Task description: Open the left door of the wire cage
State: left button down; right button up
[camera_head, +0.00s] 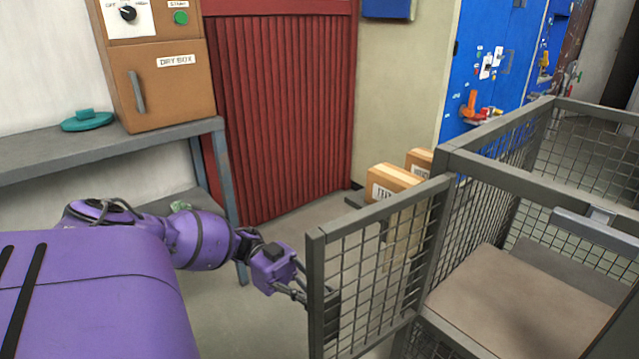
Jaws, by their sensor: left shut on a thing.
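The wire cage (486,160) stands at the right, with a grey frame and mesh sides. Its left door (375,222) is a grey-framed mesh panel standing out from the cage's corner post toward the left, at an angle to the front. My left gripper (303,295) reaches in from the left, shut at the door's free edge, where a dark handle (333,303) shows behind the post. The post partly hides the fingertips and the exact grip. My right gripper is not in view.
A brown flat-topped box (520,300) lies inside the cage. Labelled cartons (394,180) stand behind the door. Bare floor (240,312) shows beside my left gripper.

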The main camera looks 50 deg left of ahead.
pick_arm(q)
jog(key=shift+a, duration=0.25)
jog(key=c, duration=1.8)
grip_release()
jog(key=shift+o, duration=0.2)
jog(key=s+a, duration=0.2)
jog(key=a, duration=0.9)
jog(key=shift+a, duration=0.4)
